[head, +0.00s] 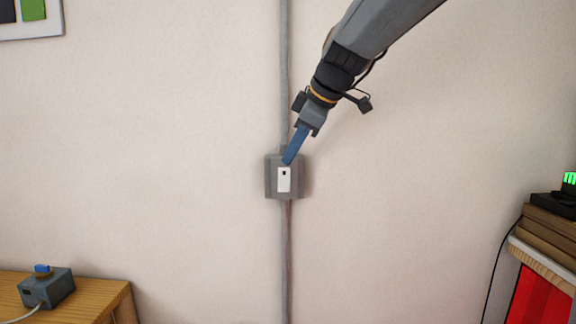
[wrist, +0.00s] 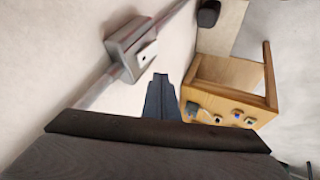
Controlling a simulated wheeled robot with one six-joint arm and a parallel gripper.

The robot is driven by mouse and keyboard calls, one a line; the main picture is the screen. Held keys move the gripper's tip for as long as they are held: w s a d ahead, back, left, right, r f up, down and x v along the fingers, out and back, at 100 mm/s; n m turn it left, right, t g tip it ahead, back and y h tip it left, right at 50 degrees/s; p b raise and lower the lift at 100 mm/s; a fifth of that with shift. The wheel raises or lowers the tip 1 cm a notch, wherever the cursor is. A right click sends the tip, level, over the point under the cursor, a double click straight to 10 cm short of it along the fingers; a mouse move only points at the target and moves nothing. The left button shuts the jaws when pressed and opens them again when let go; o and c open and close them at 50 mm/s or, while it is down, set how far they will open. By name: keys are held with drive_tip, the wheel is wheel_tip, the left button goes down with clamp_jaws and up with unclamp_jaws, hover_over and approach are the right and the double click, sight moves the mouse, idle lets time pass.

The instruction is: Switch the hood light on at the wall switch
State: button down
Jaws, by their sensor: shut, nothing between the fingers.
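The wall switch is a grey box (head: 270,178) with a white rocker plate (head: 284,181), mounted on a vertical grey conduit on the wall. A small dark mark shows near the top of the plate. In the wrist view the box (wrist: 122,45) and its white plate (wrist: 148,54) are tilted at upper left. My gripper (head: 287,161) reaches down from the upper right, its blue fingers shut and empty. In the head view the fingertips overlap the box just above the plate; in the wrist view the fingers (wrist: 162,80) appear apart from it. I cannot tell whether they touch.
A wooden table (head: 95,292) at lower left carries a small grey box with a blue top (head: 46,288) and a cable. At right, a shelf holds stacked brown items (head: 552,226) and red binders (head: 540,300). A framed picture (head: 30,30) hangs at upper left. The wall around the switch is bare.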

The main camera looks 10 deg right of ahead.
drive_tip(key=w+b+v, duration=0.1)
drive_tip(key=v, duration=0.6)
drive_tip(key=shift+w+d+r, duration=0.2)
drive_tip(key=shift+d+r, duration=0.1)
drive_tip(key=shift+r, duration=0.1)
drive_tip(key=s+f+m+g+h, duration=0.1)
drive_tip(key=s+f+m, duration=0.2)
drive_tip(key=f, duration=0.8)
drive_tip(key=s+f+m+g+h, duration=0.15)
drive_tip(key=s+f+m, duration=0.25)
drive_tip(key=f, duration=0.7)
drive_tip(key=s+f+m+g, duration=0.2)
drive_tip(key=s+f+m, duration=0.1)
drive_tip(key=f, duration=0.8)
drive_tip(key=s+f+m+g, duration=0.1)
drive_tip(key=s+f+m, duration=0.2)
drive_tip(key=s+f, duration=0.7)
drive_tip(key=shift+a+h, duration=0.15)
drive_tip(key=shift+h, duration=0.3)
drive_tip(key=shift+w, duration=0.1)
